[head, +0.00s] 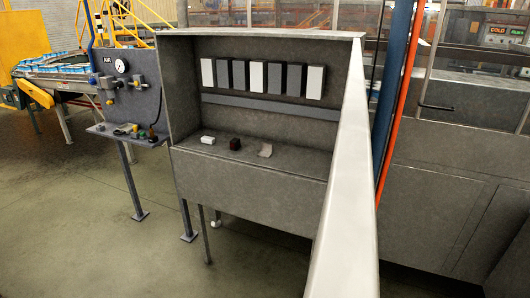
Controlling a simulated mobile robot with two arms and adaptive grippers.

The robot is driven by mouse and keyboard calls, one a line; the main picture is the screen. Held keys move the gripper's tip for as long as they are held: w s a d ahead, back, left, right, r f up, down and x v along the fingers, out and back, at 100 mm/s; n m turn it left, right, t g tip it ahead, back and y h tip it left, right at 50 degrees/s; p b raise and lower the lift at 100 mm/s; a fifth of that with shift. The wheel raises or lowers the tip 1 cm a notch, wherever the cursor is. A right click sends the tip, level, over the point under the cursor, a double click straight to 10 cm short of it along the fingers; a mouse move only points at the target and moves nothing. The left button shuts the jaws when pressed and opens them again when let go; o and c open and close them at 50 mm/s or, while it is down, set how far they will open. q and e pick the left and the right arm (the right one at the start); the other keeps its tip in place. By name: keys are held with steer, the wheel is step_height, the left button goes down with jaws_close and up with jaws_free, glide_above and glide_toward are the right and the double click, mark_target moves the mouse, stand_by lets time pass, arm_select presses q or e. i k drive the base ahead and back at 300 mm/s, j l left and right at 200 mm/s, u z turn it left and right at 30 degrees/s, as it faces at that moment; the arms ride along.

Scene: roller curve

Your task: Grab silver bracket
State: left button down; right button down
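A small silver-grey piece that looks like the bracket (265,150) lies on the ledge of a grey metal cabinet (250,181). It is the rightmost of three small items there, and its exact shape is too small to tell. A white block (208,140) lies farther left. Neither of my grippers shows in the head view.
A long pale beam (347,205) rises in front of the cabinet's right side. A blue post (393,75) and an orange pole (401,105) stand to its right. A gauge panel (135,85) with a small shelf stands left. Open floor (85,225) lies front left.

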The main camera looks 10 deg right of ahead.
mark_target(266, 148)
steer(key=j+z, duration=0.2)
steer(key=z, duration=0.25)
steer(key=i+j+z, duration=0.1)
steer(key=j+z, duration=0.15)
steer(key=z, duration=0.2)
steer(key=i+j+z, duration=0.1)
steer(key=j+z, duration=0.5)
steer(key=z, duration=0.2)
steer(key=j+z, duration=0.4)
steer(key=j+u, duration=0.15)
steer(key=j, duration=0.25)
steer(key=i+j+u, duration=0.2)
steer(key=j, duration=0.25)
